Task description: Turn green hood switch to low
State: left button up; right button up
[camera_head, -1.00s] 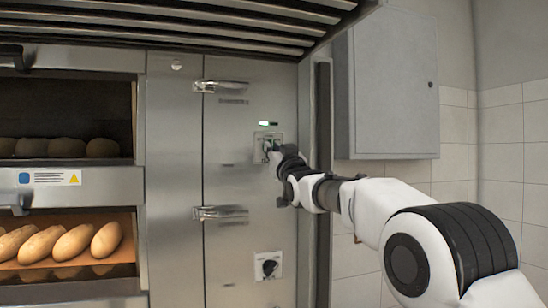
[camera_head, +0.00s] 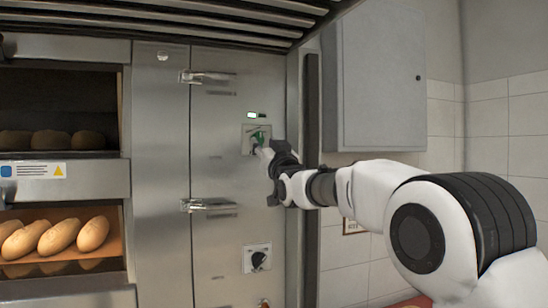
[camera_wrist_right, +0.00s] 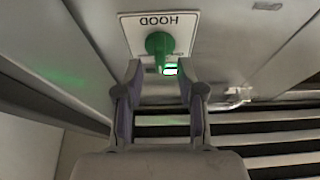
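The green hood switch (camera_head: 258,137) is a knob on a small plate on the steel panel right of the ovens. In the right wrist view the green knob (camera_wrist_right: 158,44) stands on a white plate marked HOOD (camera_wrist_right: 145,22), seen upside down. In the head view the right gripper (camera_head: 265,154) is just below and right of the knob. My left gripper is not in view.
A second, black knob (camera_head: 258,259) is lower on the same panel. Metal door latches (camera_head: 207,77) stick out to the left. Ovens with loaves (camera_head: 55,237) are at far left. A grey wall cabinet (camera_head: 375,80) is at right, and the hood slats (camera_head: 200,22) are overhead.

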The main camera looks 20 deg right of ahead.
jog(key=v, duration=0.9)
jog(key=shift+s, duration=0.1)
